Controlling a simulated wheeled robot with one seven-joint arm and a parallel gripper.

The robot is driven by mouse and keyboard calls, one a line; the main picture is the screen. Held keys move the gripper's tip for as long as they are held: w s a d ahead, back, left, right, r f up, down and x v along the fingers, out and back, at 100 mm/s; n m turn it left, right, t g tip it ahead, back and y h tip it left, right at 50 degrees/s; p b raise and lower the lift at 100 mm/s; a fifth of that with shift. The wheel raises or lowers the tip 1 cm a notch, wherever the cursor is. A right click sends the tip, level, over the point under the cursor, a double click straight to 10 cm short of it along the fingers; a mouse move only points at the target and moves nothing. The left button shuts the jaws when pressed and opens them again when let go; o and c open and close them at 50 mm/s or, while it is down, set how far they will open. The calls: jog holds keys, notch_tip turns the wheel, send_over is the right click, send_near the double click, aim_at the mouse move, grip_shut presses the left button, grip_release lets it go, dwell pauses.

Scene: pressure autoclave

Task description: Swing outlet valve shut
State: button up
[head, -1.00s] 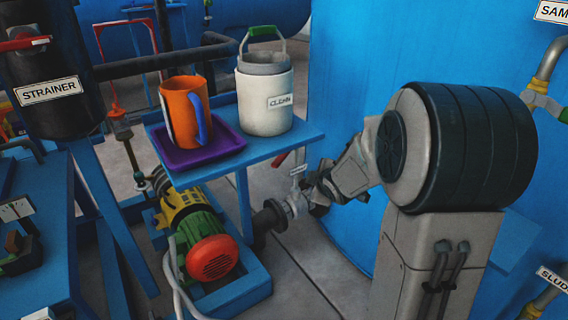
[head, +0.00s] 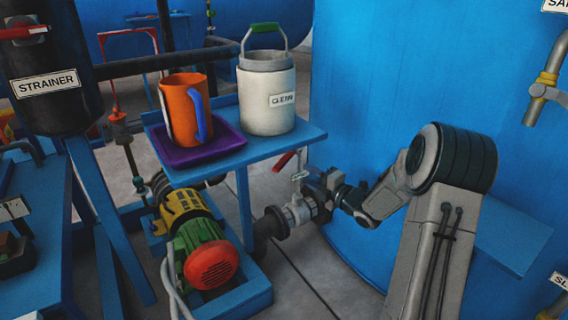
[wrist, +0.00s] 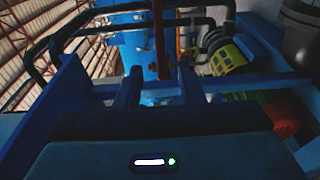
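The outlet valve (head: 298,211) sits low on the pipe between the pump and the blue tank, with a small white tag above it. A red lever (head: 283,161) shows just behind and above it, partly hidden by the table edge. My gripper (head: 318,193) is at the valve's right side, close to it; the head view does not show whether they touch. In the wrist view the two fingers (wrist: 160,88) stand apart with a gap between them. A red bar (wrist: 161,40) shows beyond that gap; I cannot tell whether it is the lever.
A blue table (head: 292,145) above the valve holds a purple tray (head: 200,156), an orange mug (head: 183,108) and a white container (head: 266,100). The pump (head: 207,255) stands left of the valve. The tank wall (head: 370,90) is close behind my arm.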

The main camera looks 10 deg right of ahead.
aim_at(287, 162)
jog(key=b+x, duration=0.2)
jog(key=x, duration=0.9)
jog(key=shift+w+a+b, duration=0.25)
jog(key=shift+w+b, duration=0.05)
jog(key=shift+w, duration=0.05)
grip_shut()
jog(key=shift+d, duration=0.1)
